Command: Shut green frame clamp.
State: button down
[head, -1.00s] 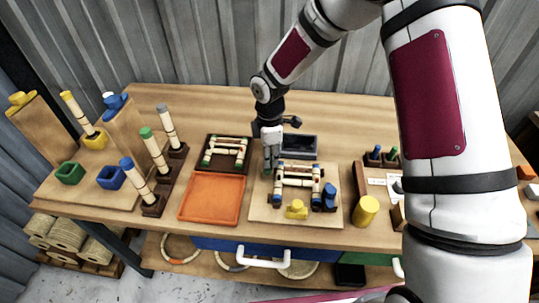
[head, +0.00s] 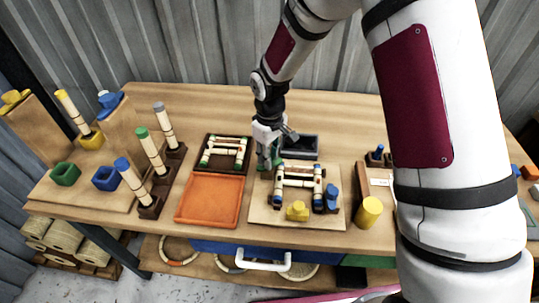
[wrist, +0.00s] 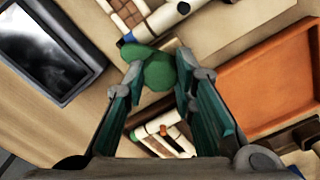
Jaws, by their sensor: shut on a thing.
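The green frame clamp (wrist: 158,72) shows in the wrist view as a rounded green piece between my fingertips, with another green part beside it toward the rattan frame. My gripper (wrist: 160,84) is shut on the green clamp. In the head view, my gripper (head: 268,162) is low at the back left corner of the rattan frame (head: 299,184), which lies on a light wooden board (head: 260,212). The gripper mostly hides the green clamp there. A yellow clamp (head: 297,211) is at the front of the frame, and a blue clamp (head: 332,197) is at its right.
An orange tray (head: 208,199) lies left of the board. A dark tray (head: 224,171) with another small frame is behind it. A black bin (head: 300,147) stands behind the board. Upright rattan posts stand at left.

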jog(key=m, duration=0.6)
jog(key=shift+m, duration=0.3)
dwell(0.4)
jog(key=c, duration=1.3)
grip_release()
jog(key=shift+r, duration=0.15)
notch_tip(320, 180, up, 12)
jog(key=shift+f, duration=0.1)
